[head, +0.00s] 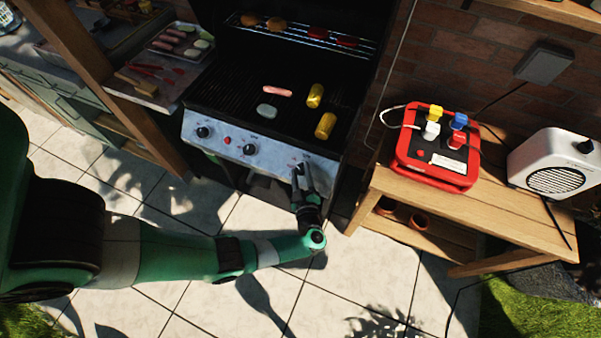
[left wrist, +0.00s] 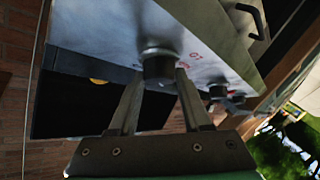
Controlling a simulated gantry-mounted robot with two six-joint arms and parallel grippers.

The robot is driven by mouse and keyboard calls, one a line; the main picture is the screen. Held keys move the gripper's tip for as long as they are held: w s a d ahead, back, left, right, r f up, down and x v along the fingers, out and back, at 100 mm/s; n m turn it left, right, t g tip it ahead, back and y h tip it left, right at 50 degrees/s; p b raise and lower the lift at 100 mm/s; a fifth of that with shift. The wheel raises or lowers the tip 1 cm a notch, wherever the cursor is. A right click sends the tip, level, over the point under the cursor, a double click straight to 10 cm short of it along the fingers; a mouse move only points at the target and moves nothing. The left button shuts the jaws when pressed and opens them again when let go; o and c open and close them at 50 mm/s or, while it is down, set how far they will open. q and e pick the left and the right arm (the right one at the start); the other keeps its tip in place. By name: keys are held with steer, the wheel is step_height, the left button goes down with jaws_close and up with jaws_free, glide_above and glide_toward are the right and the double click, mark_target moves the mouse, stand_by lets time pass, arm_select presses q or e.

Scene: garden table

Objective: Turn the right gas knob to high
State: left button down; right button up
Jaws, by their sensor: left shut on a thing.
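The gas grill (head: 225,143) has a silver front panel with dark knobs. The left knob (head: 202,132) and the middle knob (head: 249,149) show clearly in the head view. My left gripper (head: 301,172) is at the panel's right end and covers the right knob there. In the left wrist view the right knob (left wrist: 158,66) is dark and round, with red markings beside it. My left gripper (left wrist: 158,88) is shut on this knob, one finger on each side. The knob's pointer setting cannot be read. My right gripper is in neither view.
Sausage, corn and other food lie on the grill grate (head: 225,95). A wooden table (head: 400,190) on the right carries a red-framed box (head: 436,147) and a white speaker-like device (head: 552,160). A food tray (head: 181,42) is at the left. Tiled floor lies open in front.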

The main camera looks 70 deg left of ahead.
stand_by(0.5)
arm_select(q)
steer(key=shift+c, duration=1.8)
jaws_free()
steer(key=shift+d, duration=0.1)
steer(key=shift+d+r, duration=0.1)
steer(key=shift+d, duration=0.25)
steer(key=p+v, duration=0.1)
steer(key=v, duration=0.9)
steer(key=shift+d, duration=0.35)
steer(key=shift+s+r, duration=0.1)
